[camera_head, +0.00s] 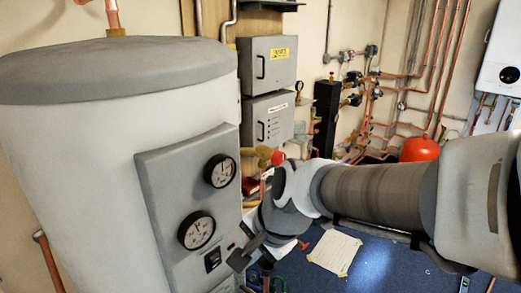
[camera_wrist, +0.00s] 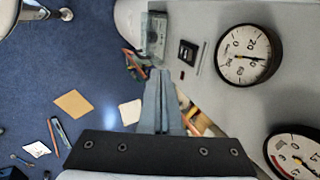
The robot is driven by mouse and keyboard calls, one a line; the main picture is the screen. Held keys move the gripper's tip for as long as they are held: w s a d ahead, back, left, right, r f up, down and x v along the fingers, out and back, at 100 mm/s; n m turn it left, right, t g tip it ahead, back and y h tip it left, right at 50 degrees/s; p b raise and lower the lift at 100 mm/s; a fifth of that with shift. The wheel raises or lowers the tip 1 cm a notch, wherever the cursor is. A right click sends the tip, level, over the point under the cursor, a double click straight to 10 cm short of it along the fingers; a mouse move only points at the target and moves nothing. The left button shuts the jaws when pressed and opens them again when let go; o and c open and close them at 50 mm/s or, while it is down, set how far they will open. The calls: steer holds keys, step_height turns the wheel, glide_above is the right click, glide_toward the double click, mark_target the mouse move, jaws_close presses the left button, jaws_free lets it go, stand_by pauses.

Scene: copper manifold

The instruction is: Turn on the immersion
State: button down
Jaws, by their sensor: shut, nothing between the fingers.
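The grey hot water cylinder (camera_head: 60,130) fills the left of the head view. Its raised grey panel (camera_head: 165,205) carries two round dials and, below them, a small black switch (camera_head: 212,261). The same switch shows in the wrist view (camera_wrist: 187,53), beside a dial. I cannot tell its on or off position. My gripper (camera_head: 240,259) is shut and empty, just right of the switch in the head view. In the wrist view my gripper's fingertips (camera_wrist: 160,73) are together, a little below and left of the switch. No contact with the switch is visible.
The upper dial (camera_head: 220,171) and lower dial (camera_head: 196,231) stand out from the panel. Two grey wall boxes (camera_head: 268,64) hang behind the cylinder. A red vessel (camera_head: 420,149) and copper pipes are at the back right. Papers (camera_head: 335,252) and tools lie on the blue floor.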

mark_target(216, 261)
stand_by(0.3)
steer(key=shift+w+a+f+p, duration=0.1)
steer(key=shift+w+a+f, duration=0.9)
steer(key=shift+f, duration=0.35)
steer(key=shift+w+a+f+p, duration=0.1)
steer(key=shift+w+a+f, duration=0.7)
steer(key=shift+a+f, duration=0.45)
steer(key=shift+w+a+f+p, duration=0.1)
steer(key=shift+w+a+f, duration=0.8)
steer(key=shift+f, duration=0.6)
steer(key=shift+w+a+r+p, duration=0.35)
steer(key=shift+a+p, duration=0.05)
steer(key=shift+p, duration=0.05)
steer(key=shift+r, duration=0.1)
